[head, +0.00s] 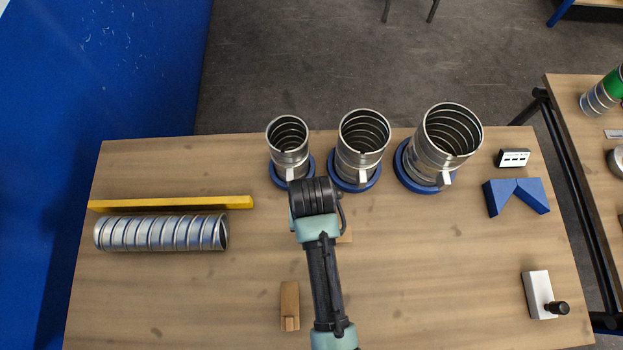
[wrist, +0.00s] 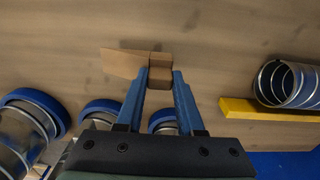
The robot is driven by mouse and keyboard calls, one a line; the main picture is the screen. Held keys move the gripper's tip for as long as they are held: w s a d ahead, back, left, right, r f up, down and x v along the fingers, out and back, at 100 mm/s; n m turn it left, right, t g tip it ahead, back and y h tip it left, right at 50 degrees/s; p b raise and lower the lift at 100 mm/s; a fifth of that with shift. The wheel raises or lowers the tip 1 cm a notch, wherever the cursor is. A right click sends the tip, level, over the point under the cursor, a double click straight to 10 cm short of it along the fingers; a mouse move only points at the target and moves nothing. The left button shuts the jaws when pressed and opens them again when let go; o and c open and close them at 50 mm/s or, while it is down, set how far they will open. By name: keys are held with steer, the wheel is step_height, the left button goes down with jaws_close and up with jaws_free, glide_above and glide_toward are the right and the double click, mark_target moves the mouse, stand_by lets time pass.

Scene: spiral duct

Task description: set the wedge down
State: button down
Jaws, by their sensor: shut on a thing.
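My gripper (wrist: 162,75) is shut on a small light-brown wooden wedge (wrist: 124,63), which shows between and beyond the two blue fingertips in the wrist view. The wedge's thin part points left there. In the head view only a small part of the wedge (head: 346,236) shows beside my arm; the fingers are hidden beneath the arm. The wedge is over the wooden table (head: 440,290), close to its surface. I cannot tell whether it touches the wood.
Another wooden piece (head: 290,305) lies at the front. Three upright spiral ducts (head: 289,150) stand in blue rings behind my arm. A lying duct (head: 160,233) rests by a yellow bar (head: 170,203) at left.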

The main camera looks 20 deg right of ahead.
steer(key=shift+w+f, duration=0.1)
steer(key=shift+f, duration=2.25)
steer(key=shift+a+f, duration=0.1)
steer(key=c, duration=0.5)
jaws_free()
